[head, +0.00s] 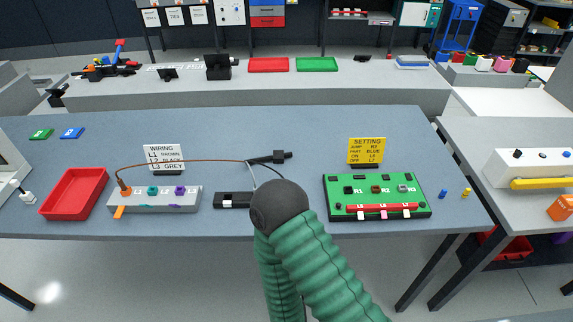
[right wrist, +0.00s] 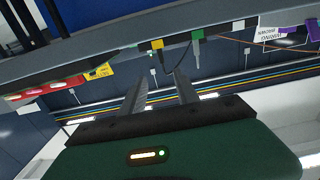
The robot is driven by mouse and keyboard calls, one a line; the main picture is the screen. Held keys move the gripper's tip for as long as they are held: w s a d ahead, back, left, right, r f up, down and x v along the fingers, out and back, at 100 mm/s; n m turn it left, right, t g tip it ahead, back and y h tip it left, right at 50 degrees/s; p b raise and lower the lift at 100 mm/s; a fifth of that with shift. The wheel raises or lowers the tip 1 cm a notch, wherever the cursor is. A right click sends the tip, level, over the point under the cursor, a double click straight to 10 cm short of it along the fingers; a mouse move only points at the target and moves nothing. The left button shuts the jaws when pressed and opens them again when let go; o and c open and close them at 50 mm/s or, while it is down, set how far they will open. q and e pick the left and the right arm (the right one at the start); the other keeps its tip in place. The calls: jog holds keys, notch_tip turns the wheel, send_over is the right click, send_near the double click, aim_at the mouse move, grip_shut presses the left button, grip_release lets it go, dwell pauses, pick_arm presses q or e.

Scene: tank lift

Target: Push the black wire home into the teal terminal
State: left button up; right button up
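The grey terminal block (head: 155,203) stands at the front left of the table with orange (head: 125,191), teal (head: 152,190) and purple (head: 180,190) terminals. A brown wire arcs from the orange terminal to a slim black piece (head: 268,157) at mid table. Thin wire lengths curve down from that piece behind my green arm; I cannot tell which is the black wire. No wire shows in the teal terminal. My right gripper (right wrist: 160,90) is open, its two dark fingers apart and empty. The head view hides it behind my arm. My left gripper is out of view.
A red tray (head: 74,193) sits left of the block, and a low black box (head: 232,200) right of it. The wiring sign (head: 163,156) stands behind the block. A green board (head: 335,200) and yellow sign (head: 366,150) are at right. The table's back middle is clear.

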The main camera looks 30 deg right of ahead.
jog(key=b+x, duration=0.1)
jog(key=b, duration=0.1)
jog(key=b+x, duration=0.2)
jog(key=b, duration=0.1)
jog(key=b+x, duration=0.1)
jog(key=b, duration=0.1)
jog(key=shift+w+a+f, duration=0.1)
jog(key=shift+w+f, duration=0.05)
jog(key=shift+w, duration=0.3)
jog(key=b+x, duration=0.1)
jog(key=b, duration=0.1)
jog(key=b+x, duration=0.2)
jog(key=b, duration=0.1)
jog(key=shift+w+d+f+b, duration=0.1)
jog(key=shift+d+b, duration=0.25)
jog(key=shift+d, duration=0.1)
jog(key=shift+w+d+r+p, duration=0.3)
jog(key=shift+w+d+p, duration=0.05)
jog(key=shift+w, duration=0.2)
jog(key=shift+w+d+r+p, duration=0.25)
jog(key=shift+w+d+p, duration=0.15)
jog(key=shift+w, duration=0.1)
jog(key=x, duration=0.4)
jog(key=shift+w+a+r, duration=0.1)
jog(key=shift+w+r, duration=0.15)
jog(key=shift+w, duration=0.2)
jog(key=shift+w+d, duration=0.2)
jog(key=shift+w, duration=0.05)
jog(key=shift+d+f, duration=0.1)
jog(key=shift+d, duration=0.05)
